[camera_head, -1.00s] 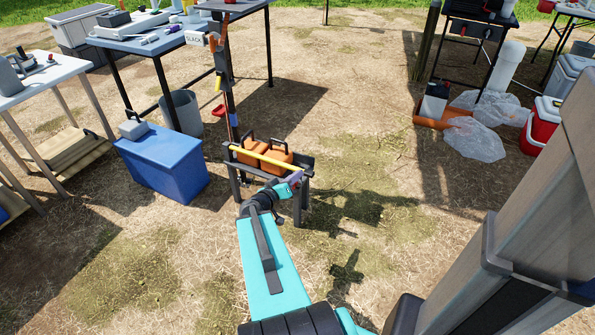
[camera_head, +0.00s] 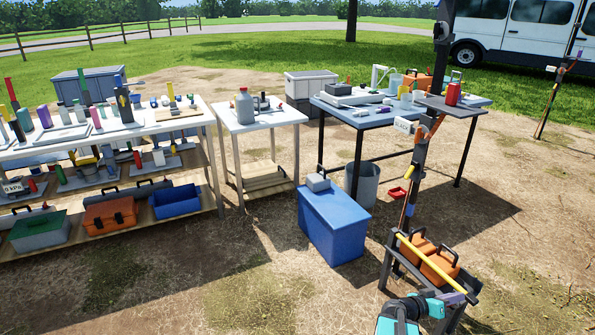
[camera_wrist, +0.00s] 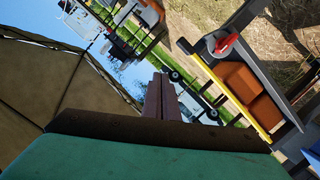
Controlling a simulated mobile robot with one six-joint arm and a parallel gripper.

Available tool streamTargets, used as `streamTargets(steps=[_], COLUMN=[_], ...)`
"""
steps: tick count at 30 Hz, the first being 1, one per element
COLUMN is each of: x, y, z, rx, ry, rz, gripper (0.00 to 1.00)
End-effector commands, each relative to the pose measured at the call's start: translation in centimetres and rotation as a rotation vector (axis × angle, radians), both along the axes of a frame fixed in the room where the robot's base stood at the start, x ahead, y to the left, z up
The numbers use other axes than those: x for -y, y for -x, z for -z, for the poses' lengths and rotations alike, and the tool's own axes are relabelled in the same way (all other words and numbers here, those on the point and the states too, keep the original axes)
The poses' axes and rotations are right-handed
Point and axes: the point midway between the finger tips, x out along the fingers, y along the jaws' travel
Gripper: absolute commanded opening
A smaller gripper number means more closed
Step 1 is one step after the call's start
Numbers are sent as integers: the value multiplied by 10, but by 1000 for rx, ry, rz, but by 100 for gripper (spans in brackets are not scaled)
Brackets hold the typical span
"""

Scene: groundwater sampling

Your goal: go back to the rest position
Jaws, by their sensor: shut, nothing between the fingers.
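My gripper (camera_head: 455,299) shows at the bottom right of the head view, at the end of my teal arm. Its purple fingers are shut and empty. They are in front of a dark stand (camera_head: 396,258) that holds orange cases (camera_head: 438,266) and has a yellow bar across it; in this view I cannot tell the gap. In the wrist view the shut fingers (camera_wrist: 160,97) point up the middle of the picture, with the orange cases (camera_wrist: 240,82) and yellow bar to their right.
A blue chest (camera_head: 333,222) stands left of the stand. A grey-blue table (camera_head: 350,115) is behind it. A white table (camera_head: 262,120) and a loaded bench (camera_head: 200,118) are at left. A post with coloured tools rises from the stand. Bare ground is clear at front left and far right.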

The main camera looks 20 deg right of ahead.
Motion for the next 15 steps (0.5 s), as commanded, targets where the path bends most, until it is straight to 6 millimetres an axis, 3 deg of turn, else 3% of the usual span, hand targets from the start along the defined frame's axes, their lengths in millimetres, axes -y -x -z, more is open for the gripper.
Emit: streamTargets(steps=[8,15], x=[-26,-78], y=[-38,-90], z=[-16,-25], rx=[-10,-31], ry=[-8,-41], rz=[-74,-190], gripper=[0,0])
